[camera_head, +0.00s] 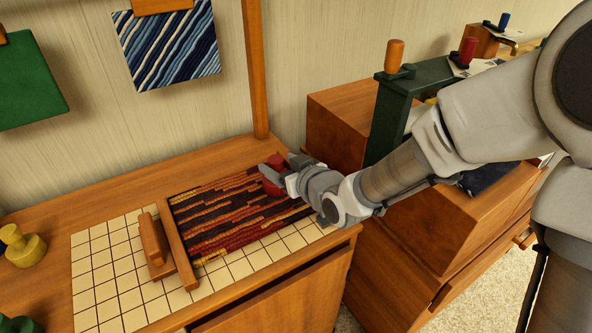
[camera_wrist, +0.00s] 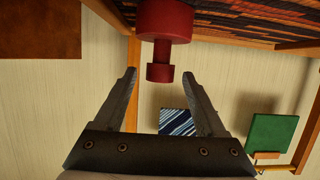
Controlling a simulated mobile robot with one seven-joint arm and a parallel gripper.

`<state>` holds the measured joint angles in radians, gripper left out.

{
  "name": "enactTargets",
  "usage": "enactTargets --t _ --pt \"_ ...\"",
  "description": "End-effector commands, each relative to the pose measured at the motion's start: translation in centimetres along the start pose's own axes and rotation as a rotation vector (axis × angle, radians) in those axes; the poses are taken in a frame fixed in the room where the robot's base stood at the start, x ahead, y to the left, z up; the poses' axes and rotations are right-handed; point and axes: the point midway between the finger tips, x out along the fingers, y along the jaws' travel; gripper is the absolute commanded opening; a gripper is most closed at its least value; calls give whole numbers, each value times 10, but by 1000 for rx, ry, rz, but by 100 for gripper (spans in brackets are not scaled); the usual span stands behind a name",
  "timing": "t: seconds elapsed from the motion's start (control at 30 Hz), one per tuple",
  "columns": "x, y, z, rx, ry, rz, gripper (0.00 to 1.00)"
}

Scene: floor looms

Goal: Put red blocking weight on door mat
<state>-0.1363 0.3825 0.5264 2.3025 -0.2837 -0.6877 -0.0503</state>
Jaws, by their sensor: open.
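The red blocking weight (camera_head: 275,160) stands at the far right part of the door mat (camera_head: 235,215), a woven piece in dark red, orange and black bands. My gripper (camera_head: 282,170) is open at the weight, with a finger partly covering it in the head view. In the wrist view, which looks inverted, the red weight (camera_wrist: 165,20) has its narrow knob pointing down towards my open gripper (camera_wrist: 160,75). The knob is at the fingertips, with a gap on both sides. The mat (camera_wrist: 240,25) shows behind the weight.
The mat lies on a gridded board (camera_head: 100,265) on a wooden bench, beside a wooden bar (camera_head: 180,245) and a wooden block (camera_head: 152,240). A yellow weight (camera_head: 22,247) stands at left. A wooden post (camera_head: 255,70) rises behind; a dark green frame (camera_head: 385,110) stands right, near my arm.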

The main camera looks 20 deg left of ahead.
Motion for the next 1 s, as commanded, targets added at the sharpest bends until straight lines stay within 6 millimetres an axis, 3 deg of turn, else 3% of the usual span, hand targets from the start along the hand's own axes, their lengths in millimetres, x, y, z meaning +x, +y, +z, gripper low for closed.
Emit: enactTargets --t 0.37,0.43,1.0 --pt "-90 1 -4 -2 -1 4 73" --pt "-86 0 2 -2 9 -3 73" --pt "-110 0 1 -1 3 -1 73"
